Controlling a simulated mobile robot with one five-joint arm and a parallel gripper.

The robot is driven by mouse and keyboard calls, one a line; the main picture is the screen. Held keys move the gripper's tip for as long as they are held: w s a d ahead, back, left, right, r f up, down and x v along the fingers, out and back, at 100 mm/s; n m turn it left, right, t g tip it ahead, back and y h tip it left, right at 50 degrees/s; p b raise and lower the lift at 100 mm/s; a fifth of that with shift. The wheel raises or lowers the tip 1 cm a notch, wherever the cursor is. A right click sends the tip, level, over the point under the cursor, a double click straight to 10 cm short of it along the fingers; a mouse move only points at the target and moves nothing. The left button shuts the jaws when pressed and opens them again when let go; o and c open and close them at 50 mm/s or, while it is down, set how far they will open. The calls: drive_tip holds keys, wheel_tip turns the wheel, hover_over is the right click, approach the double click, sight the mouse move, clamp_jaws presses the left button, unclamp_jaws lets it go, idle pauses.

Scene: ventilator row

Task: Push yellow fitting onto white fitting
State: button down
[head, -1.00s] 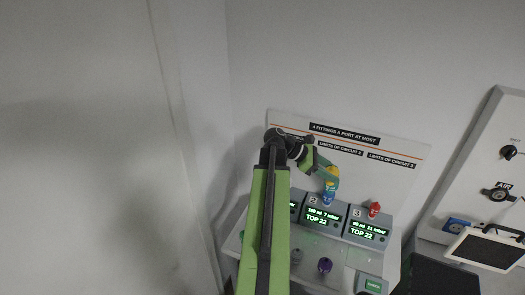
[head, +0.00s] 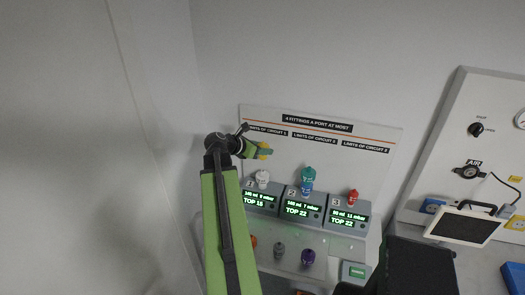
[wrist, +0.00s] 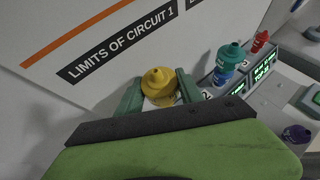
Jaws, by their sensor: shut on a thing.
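My gripper (head: 264,151) is shut on the yellow fitting (wrist: 158,82), with one teal finger on each side of it in the wrist view. In the head view the yellow fitting is small and partly hidden by the fingers. The white fitting (head: 262,178) stands upright on port 1, at the left of the row. The yellow fitting is held above the white one, with a gap between them in the head view. In the wrist view a pale patch shows below the yellow fitting, mostly hidden.
A teal fitting (head: 308,174) sits on a blue one (head: 306,187) at port 2, close to my gripper's right. A red fitting (head: 353,197) is on port 3. Grey (head: 279,249) and purple (head: 308,257) fittings stand in front. The sign panel (head: 380,130) rises behind.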

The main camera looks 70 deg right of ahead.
drive_tip(key=shift+w+f, duration=0.1)
drive_tip(key=b, duration=0.6)
hover_over(262, 171)
drive_tip(key=shift+f, duration=2.85)
drive_tip(key=shift+a+f+b, duration=0.1)
drive_tip(key=shift+f+b, duration=1.25)
drive_tip(key=shift+f, duration=0.1)
drive_tip(key=c, duration=0.7)
unclamp_jaws()
